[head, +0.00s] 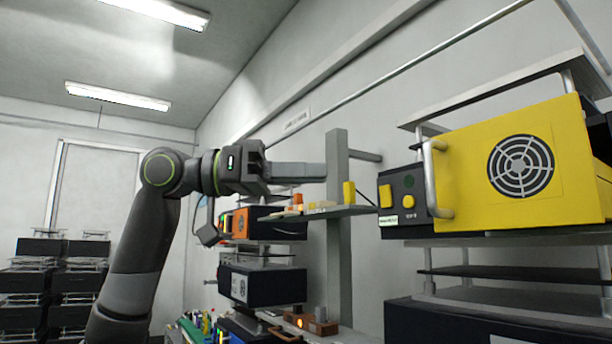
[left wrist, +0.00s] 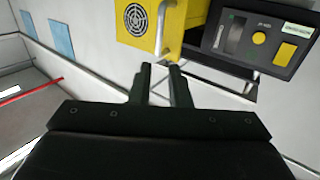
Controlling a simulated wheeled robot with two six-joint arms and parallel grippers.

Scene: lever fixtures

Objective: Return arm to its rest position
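My left arm (head: 130,265) rises from the lower left of the head view and bends at the elbow to the right. My left gripper (head: 322,171) points right, level, in front of a grey post. In the left wrist view its two fingers (left wrist: 160,68) stand apart with a gap and nothing between them. The yellow unit (head: 470,170) is right of the fingertips, apart from them. It has a metal handle (head: 431,180) and a black panel (head: 402,193) with yellow controls. The panel also shows in the left wrist view (left wrist: 285,68). My right gripper is not in view.
A grey post (head: 338,235) and a shelf with small items (head: 318,212) stand near the left gripper. An orange-fronted unit (head: 240,224) and a dark unit (head: 262,285) are below it. Black racks (head: 40,280) stand far left. The space above the arm looks clear.

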